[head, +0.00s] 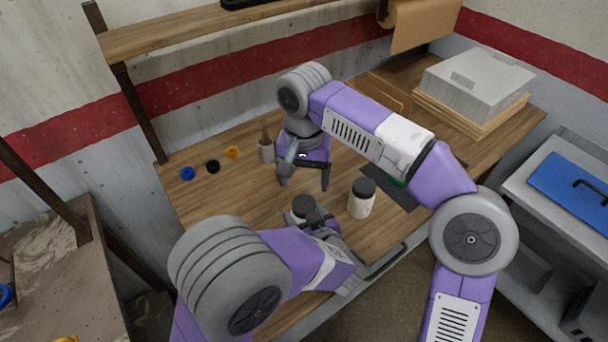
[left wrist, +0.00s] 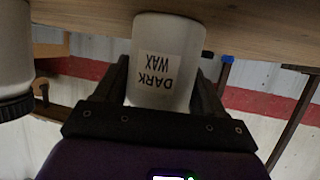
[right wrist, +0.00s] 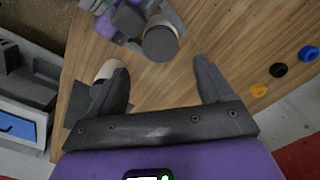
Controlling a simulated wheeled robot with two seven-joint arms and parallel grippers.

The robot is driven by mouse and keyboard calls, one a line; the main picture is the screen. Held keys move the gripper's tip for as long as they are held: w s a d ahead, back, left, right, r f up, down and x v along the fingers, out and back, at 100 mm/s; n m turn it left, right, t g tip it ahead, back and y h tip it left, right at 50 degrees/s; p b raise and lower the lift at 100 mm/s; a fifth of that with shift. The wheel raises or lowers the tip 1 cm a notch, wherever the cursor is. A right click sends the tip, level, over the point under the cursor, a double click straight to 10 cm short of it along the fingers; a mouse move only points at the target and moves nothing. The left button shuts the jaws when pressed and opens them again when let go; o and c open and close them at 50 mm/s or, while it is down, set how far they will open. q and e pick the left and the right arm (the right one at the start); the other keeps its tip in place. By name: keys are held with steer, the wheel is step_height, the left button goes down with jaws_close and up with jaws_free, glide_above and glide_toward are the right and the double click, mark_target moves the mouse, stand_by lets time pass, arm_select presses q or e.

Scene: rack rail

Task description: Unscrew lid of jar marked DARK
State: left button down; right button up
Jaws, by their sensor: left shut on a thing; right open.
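The jar marked DARK WAX (left wrist: 168,38) is white and stands on the table; its label reads upside down in the left wrist view. Its dark lid (head: 303,203) shows in the head view and from above in the right wrist view (right wrist: 160,43). My left gripper (head: 312,216) is shut on the jar's body, one finger on each side. My right gripper (head: 304,182) is open and empty, pointing down above the table, behind the jar in the head view. The lid shows beyond its fingertips in the right wrist view, apart from them.
A second white jar with a dark lid (head: 361,202) stands close to the right of the held jar. Blue (head: 187,173), black (head: 212,166) and yellow (head: 232,152) small round pieces lie at the table's left. A cup with tools (head: 266,152) stands behind my right gripper.

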mark_target(304, 204)
steer(key=shift+f, duration=3.95)
steer(key=c, duration=1.1)
steer(key=n, duration=0.3)
steer(key=shift+r+n, duration=0.1)
steer(key=shift+n, duration=0.3)
steer(key=n, duration=0.3)
steer(key=shift+n, duration=0.3)
steer(key=n, duration=0.6)
steer(key=o, duration=1.2)
